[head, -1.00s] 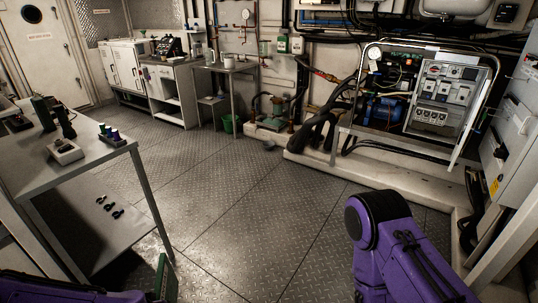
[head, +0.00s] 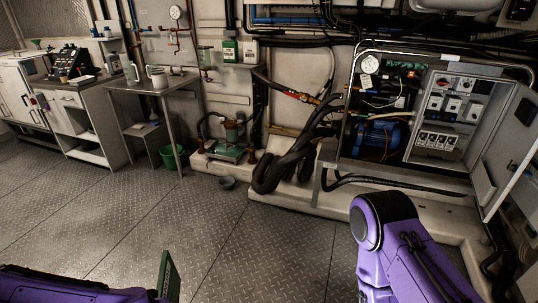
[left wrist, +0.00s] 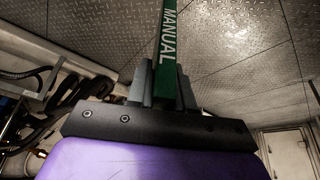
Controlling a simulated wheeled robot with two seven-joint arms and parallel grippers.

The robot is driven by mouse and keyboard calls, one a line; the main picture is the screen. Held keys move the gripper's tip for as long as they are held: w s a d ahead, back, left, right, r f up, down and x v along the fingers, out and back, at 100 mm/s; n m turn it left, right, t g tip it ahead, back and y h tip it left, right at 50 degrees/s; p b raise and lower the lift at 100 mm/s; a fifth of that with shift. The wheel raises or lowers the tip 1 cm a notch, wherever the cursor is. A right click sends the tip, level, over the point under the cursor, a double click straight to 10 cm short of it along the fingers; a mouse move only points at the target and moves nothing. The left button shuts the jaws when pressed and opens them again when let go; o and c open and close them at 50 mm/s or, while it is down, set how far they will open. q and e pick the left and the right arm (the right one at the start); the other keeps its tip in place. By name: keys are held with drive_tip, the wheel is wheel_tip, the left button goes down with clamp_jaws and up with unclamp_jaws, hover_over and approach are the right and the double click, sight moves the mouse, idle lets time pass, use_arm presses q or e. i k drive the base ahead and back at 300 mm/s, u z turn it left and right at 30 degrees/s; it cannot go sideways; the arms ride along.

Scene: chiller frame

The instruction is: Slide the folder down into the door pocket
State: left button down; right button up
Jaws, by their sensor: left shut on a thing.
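The folder (head: 168,277) is a thin green slab at the bottom of the head view, held upright. In the left wrist view the folder (left wrist: 170,45) shows its green spine with the white word MANUAL. My left gripper (left wrist: 166,84) is shut on it, with a dark finger on each side. The open cabinet door (head: 513,135) is at the right of the head view, well away from the folder. A pale door pocket (head: 484,187) appears low on its inner face; its opening is hard to make out. My right arm shows at the lower right, but its gripper is out of view.
The chiller cabinet holds a blue motor (head: 378,138) and a grey switch panel (head: 446,110). A pale raised ledge (head: 400,213) and thick black hoses (head: 285,165) lie before it. A metal side table (head: 160,88) stands left. The plate floor (head: 140,215) between is clear.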

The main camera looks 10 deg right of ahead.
sight(514, 136)
drive_tip(key=z, duration=0.65)
drive_tip(key=i, duration=1.6)
drive_tip(key=z, duration=1.35)
